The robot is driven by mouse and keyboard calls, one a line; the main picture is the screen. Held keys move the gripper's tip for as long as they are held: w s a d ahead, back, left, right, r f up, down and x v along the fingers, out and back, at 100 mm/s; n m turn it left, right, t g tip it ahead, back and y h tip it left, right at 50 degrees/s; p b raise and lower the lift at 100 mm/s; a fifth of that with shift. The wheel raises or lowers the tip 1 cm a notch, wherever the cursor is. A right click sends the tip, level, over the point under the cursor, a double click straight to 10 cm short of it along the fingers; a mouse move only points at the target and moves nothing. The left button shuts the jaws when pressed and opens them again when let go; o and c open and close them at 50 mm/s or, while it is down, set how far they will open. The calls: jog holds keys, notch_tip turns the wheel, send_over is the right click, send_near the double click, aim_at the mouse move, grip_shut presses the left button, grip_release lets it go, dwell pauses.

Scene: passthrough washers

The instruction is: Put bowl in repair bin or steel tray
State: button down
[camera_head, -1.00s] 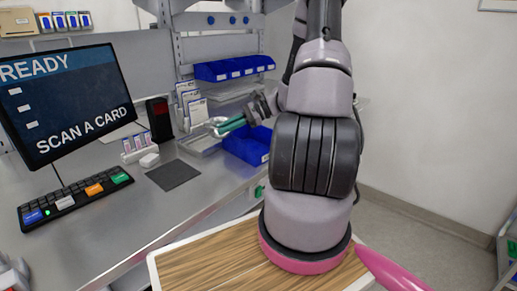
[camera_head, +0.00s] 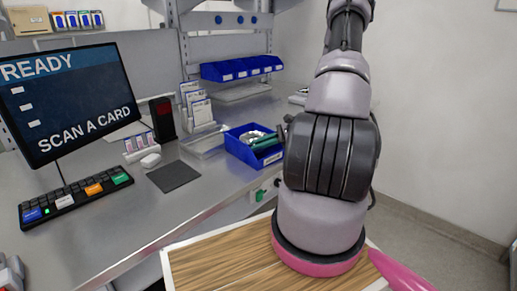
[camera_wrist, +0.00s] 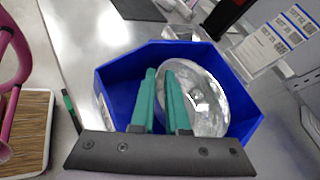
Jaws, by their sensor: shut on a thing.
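The shiny metal bowl (camera_head: 252,135) is inside the blue bin (camera_head: 245,156) on the steel bench. In the wrist view the bowl (camera_wrist: 208,98) lies tilted within the walls of the bin (camera_wrist: 112,80). My gripper (camera_wrist: 161,72) has its green fingers down over the bin, shut on the bowl's near-left rim. Whether the bowl touches the bin floor cannot be told. In the head view my gripper (camera_head: 266,144) is partly hidden by my arm. The clear-looking steel tray (camera_head: 204,143) stands just left of the bin and looks empty.
A card rack (camera_head: 197,105), a red-black reader (camera_head: 162,119) and a dark mat (camera_head: 173,176) stand left of the bin. A monitor (camera_head: 70,100) and keyboard (camera_head: 75,195) are farther left. Blue shelf bins (camera_head: 241,68) hang behind.

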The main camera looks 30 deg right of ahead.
jog(key=shift+f, duration=0.7)
jog(key=c, duration=0.9)
grip_release()
jog(key=shift+f, duration=0.1)
jog(key=v, duration=1.2)
jog(key=a+r+n+g+h, duration=0.3)
jog(key=a+r+n+g, duration=0.15)
jog(key=a+r, duration=0.45)
jog(key=s+a+r+n+t+h, duration=0.1)
jog(key=s+a+r+n+h, duration=0.1)
jog(key=r, duration=0.5)
jog(key=s+a+r+n+t+h, duration=0.2)
jog(key=s+a+r+n, duration=0.2)
jog(key=s+a+r, duration=0.3)
jog(key=s+a+r+n+t+h, duration=0.2)
jog(key=s+a+r+n+h, duration=0.1)
jog(key=r, duration=0.6)
jog(key=shift+s+a+n+t, duration=0.25)
jog(key=shift+s+a+n, duration=0.2)
jog(key=shift+s+a, duration=0.8)
